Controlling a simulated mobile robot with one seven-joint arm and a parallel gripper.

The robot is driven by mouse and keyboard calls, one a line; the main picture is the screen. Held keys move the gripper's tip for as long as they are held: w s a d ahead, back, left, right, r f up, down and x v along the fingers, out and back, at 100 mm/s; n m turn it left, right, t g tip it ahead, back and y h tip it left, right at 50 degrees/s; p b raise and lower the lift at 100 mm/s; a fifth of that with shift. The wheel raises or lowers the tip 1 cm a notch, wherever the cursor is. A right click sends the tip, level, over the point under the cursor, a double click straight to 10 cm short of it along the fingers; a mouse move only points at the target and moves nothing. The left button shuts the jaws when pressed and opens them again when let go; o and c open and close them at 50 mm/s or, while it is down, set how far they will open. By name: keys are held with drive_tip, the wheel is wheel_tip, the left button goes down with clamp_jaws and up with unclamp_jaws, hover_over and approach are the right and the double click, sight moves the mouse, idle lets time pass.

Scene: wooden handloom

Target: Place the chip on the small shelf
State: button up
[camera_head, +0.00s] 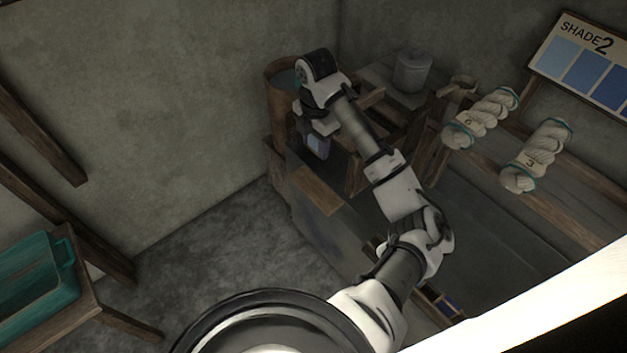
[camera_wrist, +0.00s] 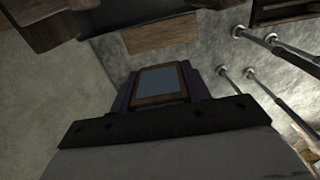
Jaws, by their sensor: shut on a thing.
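The chip (camera_wrist: 160,82) is a pale blue-grey square in a brown frame, between my dark purple fingers in the wrist view. In the head view it shows as a small bluish patch (camera_head: 317,145) below my wrist. My gripper (camera_wrist: 162,92) is shut on the chip and holds it above the dark bench. A flat wooden board (camera_head: 317,190), possibly the small shelf, lies just below the chip in the head view. A similar brown panel (camera_wrist: 160,35) shows beyond the chip in the wrist view. I cannot tell for sure which piece is the small shelf.
A brown wooden tub (camera_head: 281,95) stands close behind my gripper. A grey lidded pot (camera_head: 412,72), wooden loom parts and two yarn skeins (camera_head: 480,118) are to the right. A shade board (camera_head: 585,65) hangs at upper right. A teal tray (camera_head: 40,275) is at lower left.

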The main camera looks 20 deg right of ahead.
sight(315, 152)
wheel_tip(315, 152, down, 16)
drive_tip(key=b, duration=0.2)
drive_tip(key=shift+b, duration=0.3)
drive_tip(key=shift+f, duration=0.2)
drive_tip(key=o, duration=0.9)
drive_tip(key=shift+r, duration=0.1)
drive_tip(key=shift+o, duration=0.2)
wheel_tip(315, 152, up, 12)
drive_tip(key=shift+r+p, duration=0.2)
drive_tip(key=shift+p, duration=0.8)
drive_tip(key=shift+a, duration=0.1)
